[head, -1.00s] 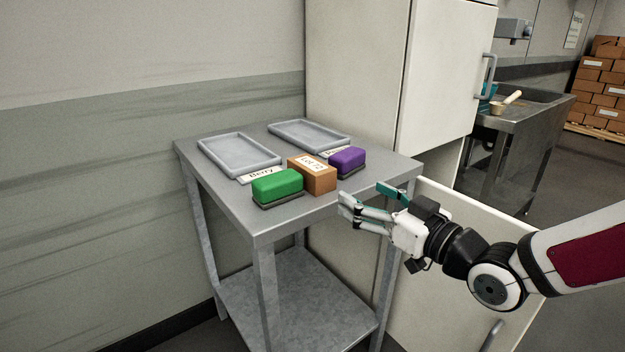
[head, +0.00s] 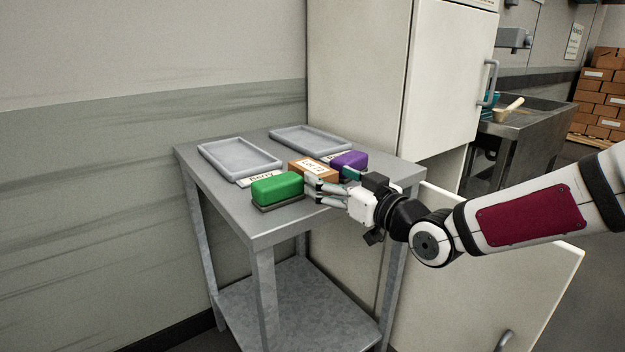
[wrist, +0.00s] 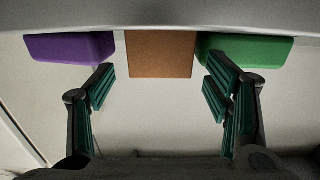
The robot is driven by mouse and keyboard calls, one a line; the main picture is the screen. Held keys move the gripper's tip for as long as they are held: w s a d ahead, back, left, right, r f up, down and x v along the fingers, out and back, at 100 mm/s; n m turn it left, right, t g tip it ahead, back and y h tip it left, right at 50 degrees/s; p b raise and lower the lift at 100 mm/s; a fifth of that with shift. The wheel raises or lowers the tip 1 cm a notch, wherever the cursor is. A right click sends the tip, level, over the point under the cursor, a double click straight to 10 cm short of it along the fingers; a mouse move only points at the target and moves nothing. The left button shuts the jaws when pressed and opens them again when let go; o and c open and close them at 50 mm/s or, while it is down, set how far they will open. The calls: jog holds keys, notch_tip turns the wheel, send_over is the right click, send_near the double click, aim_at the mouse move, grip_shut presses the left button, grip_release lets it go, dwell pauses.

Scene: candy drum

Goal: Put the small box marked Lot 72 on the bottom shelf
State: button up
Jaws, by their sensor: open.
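The small brown box marked Lot 72 (head: 312,168) sits on the table top between a green block and a purple block. In the wrist view the box (wrist: 160,54) is straight ahead, centred between the finger lines. My gripper (head: 330,187) is at the table's front edge, close in front of the box, and partly hides it in the head view. In the wrist view my gripper (wrist: 158,85) is open with nothing between its fingers. The fingertips look just short of the box; I cannot tell if they touch. The bottom shelf (head: 300,305) is a bare metal sheet low between the table legs.
The green block (head: 277,187) and purple block (head: 350,160) stand close on either side of the box. Two empty grey trays (head: 240,160) (head: 310,140) lie behind, with name cards. A white cabinet (head: 360,100) stands behind, with an open door (head: 480,270) at the right.

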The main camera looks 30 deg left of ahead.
jog(key=c, duration=1.4)
jog(key=shift+c, duration=0.2)
